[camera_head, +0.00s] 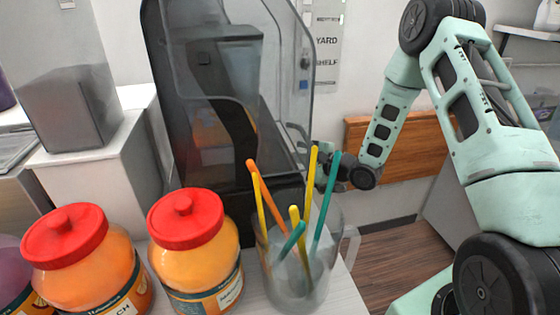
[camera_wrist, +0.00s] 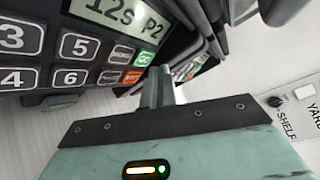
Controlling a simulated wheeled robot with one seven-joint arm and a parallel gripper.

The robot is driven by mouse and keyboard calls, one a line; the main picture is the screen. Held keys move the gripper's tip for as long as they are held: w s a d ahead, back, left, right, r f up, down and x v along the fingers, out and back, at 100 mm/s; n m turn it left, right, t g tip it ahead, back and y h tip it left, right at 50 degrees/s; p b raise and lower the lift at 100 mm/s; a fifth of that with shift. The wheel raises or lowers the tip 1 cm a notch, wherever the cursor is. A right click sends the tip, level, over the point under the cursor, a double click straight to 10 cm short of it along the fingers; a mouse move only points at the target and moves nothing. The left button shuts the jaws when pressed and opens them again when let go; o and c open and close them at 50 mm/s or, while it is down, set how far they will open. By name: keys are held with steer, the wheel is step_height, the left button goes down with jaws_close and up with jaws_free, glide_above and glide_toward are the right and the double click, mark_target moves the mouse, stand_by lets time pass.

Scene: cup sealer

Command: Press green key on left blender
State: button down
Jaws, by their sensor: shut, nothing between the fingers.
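In the wrist view a dark control panel (camera_wrist: 60,45) fills the upper left, with numbered keys and a display (camera_wrist: 125,14) reading 12s P2. Its green key (camera_wrist: 145,57) is at the panel's right edge, above an orange key (camera_wrist: 131,77). My gripper (camera_wrist: 160,72) is shut and empty, its tips beside the green key in the picture; I cannot tell whether they touch. In the head view a blender with a dark clear cover (camera_head: 225,85) stands at centre. My gripper (camera_head: 325,165) is at its right side, partly hidden by the cover and straws.
A second panel (camera_wrist: 190,70) shows right of my fingers. Two orange jars with red lids (camera_head: 78,240) (camera_head: 190,230) and a clear pitcher (camera_head: 290,270) of coloured straws stand at the counter front. A grey container (camera_head: 70,110) is at left.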

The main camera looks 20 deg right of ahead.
steer(key=shift+a, duration=0.2)
steer(key=shift+w+a+f, duration=0.1)
steer(key=shift+a, duration=0.1)
steer(key=shift+a+f, duration=0.15)
steer(key=shift+a, duration=0.2)
stand_by(0.8)
stand_by(0.4)
steer(key=shift+d+r+p, duration=0.3)
steer(key=shift+d+p, duration=0.15)
steer(key=shift+d, duration=0.25)
steer(key=shift+d, duration=0.1)
steer(key=shift+s+d+r+p, duration=0.25)
steer(key=shift+d+p, duration=0.1)
steer(key=shift+d, duration=0.4)
steer(key=shift+s+d+r+p, duration=0.1)
steer(key=shift+d+r+p, duration=0.25)
steer(key=shift+d, duration=0.4)
steer(key=shift+s+d+r+p, duration=0.2)
steer(key=shift+d+p, duration=0.2)
steer(key=shift+d, duration=0.35)
